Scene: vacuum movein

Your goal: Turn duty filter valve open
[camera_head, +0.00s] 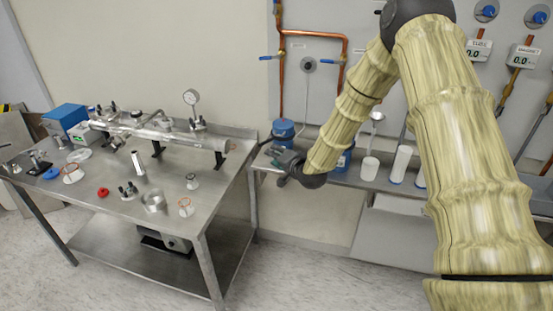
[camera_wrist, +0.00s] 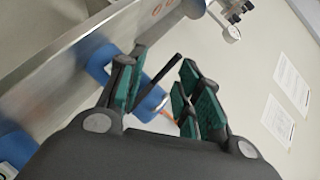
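My gripper (camera_head: 287,165) is at the end of my arm, over the left end of the back bench, close to a blue canister (camera_head: 283,129). In the wrist view its teal-padded fingers (camera_wrist: 168,88) are apart. A thin dark lever (camera_wrist: 165,72) shows between them, in front of a blue body (camera_wrist: 101,62); I cannot tell whether a pad touches it. No label shows which part is the duty filter valve. A second blue canister (camera_head: 345,160) is partly hidden behind my arm.
Copper pipes (camera_head: 343,75) with blue-handled valves (camera_head: 268,57) run up the wall panel. White cylinders (camera_head: 401,164) stand on the back bench (camera_head: 384,184). A steel table (camera_head: 120,215) at left carries a tube apparatus, a gauge (camera_head: 191,97) and small parts. Floor in front is clear.

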